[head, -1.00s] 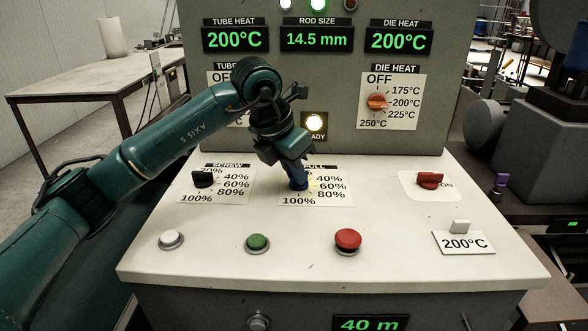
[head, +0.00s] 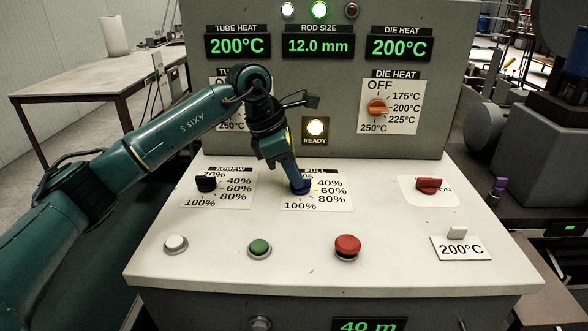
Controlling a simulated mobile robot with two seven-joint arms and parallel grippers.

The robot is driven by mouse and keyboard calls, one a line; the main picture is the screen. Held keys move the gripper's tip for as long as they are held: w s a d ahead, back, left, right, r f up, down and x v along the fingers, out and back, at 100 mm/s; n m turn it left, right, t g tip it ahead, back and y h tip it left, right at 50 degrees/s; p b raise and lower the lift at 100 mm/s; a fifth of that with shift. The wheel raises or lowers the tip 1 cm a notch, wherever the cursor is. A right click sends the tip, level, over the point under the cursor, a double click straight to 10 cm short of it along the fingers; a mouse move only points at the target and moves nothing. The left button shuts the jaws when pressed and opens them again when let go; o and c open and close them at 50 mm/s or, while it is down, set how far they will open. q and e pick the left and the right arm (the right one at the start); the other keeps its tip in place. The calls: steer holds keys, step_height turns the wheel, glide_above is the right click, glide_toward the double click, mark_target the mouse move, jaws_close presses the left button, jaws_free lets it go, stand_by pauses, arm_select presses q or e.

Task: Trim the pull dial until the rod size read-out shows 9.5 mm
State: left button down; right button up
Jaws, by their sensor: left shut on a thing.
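The rod size read-out (head: 318,46) on the upright panel shows 12.0 mm in green. My left gripper (head: 296,178) reaches down from above and is shut on the pull dial. The gripper and arm hide the upper left of the scale, and I cannot read the dial's pointer. My right gripper is not in view.
The black screw dial (head: 206,184) is left of the pull dial. White (head: 176,244), green (head: 259,248) and red (head: 347,246) buttons line the front. A red switch (head: 428,185) is at right. The lit ready lamp (head: 315,127) and die heat dial (head: 377,107) are on the panel.

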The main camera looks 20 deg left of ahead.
arm_select(q)
steer(key=shift+m, duration=0.4)
steer(key=shift+w, duration=0.1)
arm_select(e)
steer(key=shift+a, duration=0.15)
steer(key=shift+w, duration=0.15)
arm_select(q)
steer(key=c, duration=1.5)
jaws_free()
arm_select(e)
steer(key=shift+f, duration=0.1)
arm_select(q)
steer(key=shift+w+p+v, duration=0.2)
steer(key=shift+p+v, duration=0.3)
steer(key=shift+v, duration=6.1)
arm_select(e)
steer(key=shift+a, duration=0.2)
